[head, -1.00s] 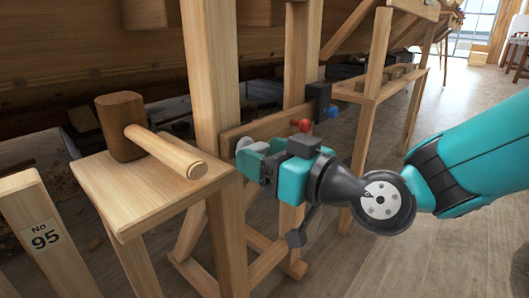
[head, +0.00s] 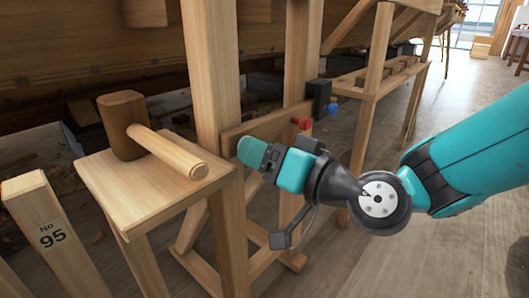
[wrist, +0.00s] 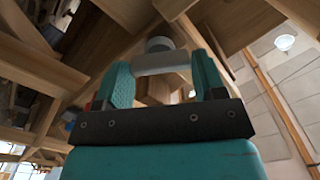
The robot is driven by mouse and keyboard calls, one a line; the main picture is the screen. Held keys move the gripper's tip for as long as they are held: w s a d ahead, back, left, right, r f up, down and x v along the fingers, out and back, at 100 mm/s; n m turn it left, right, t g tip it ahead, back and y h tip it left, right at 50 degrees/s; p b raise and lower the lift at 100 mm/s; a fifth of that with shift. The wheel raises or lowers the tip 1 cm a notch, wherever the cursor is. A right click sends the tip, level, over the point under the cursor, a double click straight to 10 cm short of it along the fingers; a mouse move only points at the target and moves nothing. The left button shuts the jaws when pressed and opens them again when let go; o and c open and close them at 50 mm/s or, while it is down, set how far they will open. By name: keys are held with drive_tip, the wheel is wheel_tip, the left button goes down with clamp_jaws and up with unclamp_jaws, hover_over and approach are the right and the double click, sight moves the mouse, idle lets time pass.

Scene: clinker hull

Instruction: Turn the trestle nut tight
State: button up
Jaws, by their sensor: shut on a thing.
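The trestle nut (wrist: 160,62) is a light grey, bar-like piece with a rounded boss behind it, seen between my fingers in the wrist view. My gripper (wrist: 165,75) is shut on it, one teal finger on each side. In the head view my gripper (head: 252,153) is at the front of the trestle's wooden crosspiece (head: 268,126), beside its upright post (head: 212,80). There the nut is hidden behind the teal finger. How tight the nut sits cannot be told.
A wooden mallet (head: 123,126) lies on a small stand (head: 150,195) just left of my gripper. A red knob (head: 303,123) and a blue knob (head: 333,109) are to the right. Open floor (head: 450,240) lies at the right.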

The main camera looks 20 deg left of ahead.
drive_tip(key=shift+w, duration=0.1)
drive_tip(key=o, duration=0.9)
drive_tip(key=b+v, duration=1.1)
drive_tip(key=v, duration=0.6)
drive_tip(key=shift+d, duration=0.2)
